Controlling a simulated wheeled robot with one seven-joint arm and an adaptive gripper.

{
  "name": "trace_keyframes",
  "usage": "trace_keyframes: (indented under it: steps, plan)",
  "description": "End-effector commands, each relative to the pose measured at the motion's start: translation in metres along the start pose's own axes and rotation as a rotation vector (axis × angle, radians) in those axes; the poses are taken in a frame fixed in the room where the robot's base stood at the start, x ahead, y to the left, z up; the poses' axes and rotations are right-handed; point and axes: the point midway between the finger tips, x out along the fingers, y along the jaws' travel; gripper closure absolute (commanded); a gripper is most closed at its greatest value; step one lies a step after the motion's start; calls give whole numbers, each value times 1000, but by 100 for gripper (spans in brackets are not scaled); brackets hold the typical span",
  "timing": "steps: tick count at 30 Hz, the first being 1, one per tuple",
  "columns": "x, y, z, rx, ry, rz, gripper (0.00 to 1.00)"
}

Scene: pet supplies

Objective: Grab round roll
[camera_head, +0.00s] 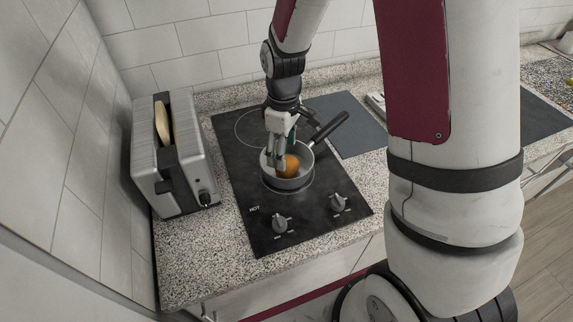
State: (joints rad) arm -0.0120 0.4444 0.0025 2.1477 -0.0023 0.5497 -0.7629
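A round orange-brown thing (289,166), which looks like the round roll, sits in a small grey pan (287,184) on the black cooktop. My gripper (275,160) reaches down into the pan from above, with its fingers at the left side of the roll. The fingers look close to or touching the roll, but I cannot tell whether they grip it. The far side of the roll and part of the pan's inside are hidden behind the gripper.
The pan's black handle (330,128) points to the upper right. A silver toaster (175,160) with bread in its slot stands left of the cooktop (250,225). A dark grey mat (350,128) lies to the right. Tiled walls stand behind and left.

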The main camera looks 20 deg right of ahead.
Motion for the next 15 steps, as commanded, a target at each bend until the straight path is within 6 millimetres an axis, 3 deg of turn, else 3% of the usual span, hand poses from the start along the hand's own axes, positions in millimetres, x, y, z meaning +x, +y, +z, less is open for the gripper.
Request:
trace_keyframes:
  steps: [15]
  plan:
    - [51, 3, 6, 1, 0, 0, 36]
